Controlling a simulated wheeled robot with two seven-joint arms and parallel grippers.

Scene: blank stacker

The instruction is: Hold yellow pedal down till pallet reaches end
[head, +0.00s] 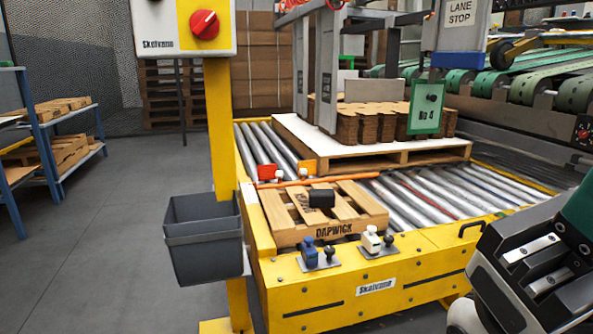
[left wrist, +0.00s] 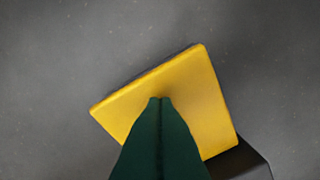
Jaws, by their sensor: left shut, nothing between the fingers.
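The yellow pedal (left wrist: 185,95) is a tilted square plate over a dark base in the left wrist view. My left gripper (left wrist: 160,100) is shut and empty, its green fingertips overlapping the middle of the pedal; I cannot tell whether they press on it. Neither the pedal nor the left gripper shows in the head view. A wooden pallet (head: 400,158) with a white sheet and brown stacked blanks (head: 375,122) sits on the rollers. A smaller pallet (head: 325,228) marked DAPWICK lies nearer. My right gripper (head: 545,268) is at the lower right, its fingertips unclear.
The roller conveyor (head: 425,198) has a yellow frame with blue (head: 309,252) and white (head: 371,239) levers on its front. A yellow post with a red knob (head: 204,24) and a grey bin (head: 203,238) stands left. Open floor (head: 90,220) lies further left.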

